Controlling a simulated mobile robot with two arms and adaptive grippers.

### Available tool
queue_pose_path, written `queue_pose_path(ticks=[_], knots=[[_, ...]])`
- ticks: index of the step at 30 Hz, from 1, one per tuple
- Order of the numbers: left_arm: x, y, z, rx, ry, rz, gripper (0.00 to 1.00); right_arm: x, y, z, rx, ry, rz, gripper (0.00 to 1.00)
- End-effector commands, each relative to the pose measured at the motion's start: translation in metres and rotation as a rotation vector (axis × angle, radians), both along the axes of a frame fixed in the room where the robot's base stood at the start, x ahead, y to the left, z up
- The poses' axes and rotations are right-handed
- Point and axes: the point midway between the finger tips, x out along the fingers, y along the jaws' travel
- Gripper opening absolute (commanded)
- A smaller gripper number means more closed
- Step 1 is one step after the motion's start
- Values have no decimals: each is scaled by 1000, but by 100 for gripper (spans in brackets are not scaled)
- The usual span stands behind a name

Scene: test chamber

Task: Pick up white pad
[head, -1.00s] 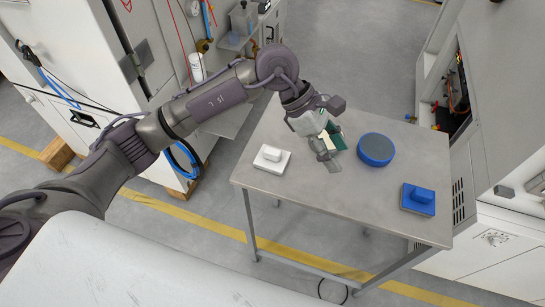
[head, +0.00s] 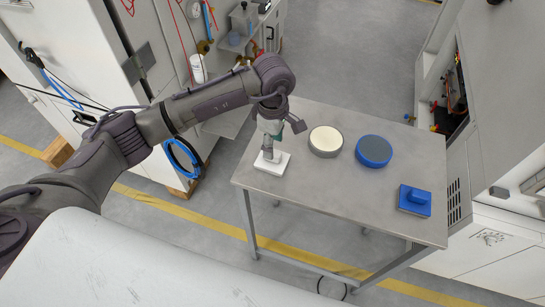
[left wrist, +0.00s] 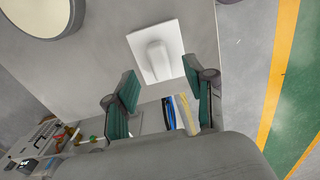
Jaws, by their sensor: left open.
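The white pad (head: 279,168) is a flat square with a raised grip on top. It lies near the left front corner of the grey table (head: 330,195). In the left wrist view the pad (left wrist: 173,62) lies beyond my fingertips, roughly between their lines. My left gripper (head: 270,150) is just above the pad and covers part of it in the head view. In the left wrist view my left gripper (left wrist: 163,85) is open, with green finger pads apart and nothing between them. My right gripper is not in view.
A round cream-topped disc (head: 326,141) and a round blue disc (head: 374,151) stand right of the pad. A blue pad (head: 415,200) lies at the table's right. White cabinets flank the table. The middle front of the table is clear.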

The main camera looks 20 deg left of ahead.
Motion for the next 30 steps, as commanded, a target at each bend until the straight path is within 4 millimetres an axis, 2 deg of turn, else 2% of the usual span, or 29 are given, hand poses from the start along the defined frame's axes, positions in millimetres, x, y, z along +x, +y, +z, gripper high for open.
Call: queue_pose_path(ticks=[6,11,19,28,29,30], knots=[[-1,2,-26,0,6,3,54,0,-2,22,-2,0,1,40],[0,1,-46,-1,2,2,54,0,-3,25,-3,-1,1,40],[1,2,-51,-1,0,1,54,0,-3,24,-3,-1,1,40],[1,2,-51,-1,0,1,4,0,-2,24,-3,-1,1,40],[1,2,-51,0,0,1,0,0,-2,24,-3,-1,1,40],[1,2,-51,0,0,1,0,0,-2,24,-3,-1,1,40]])
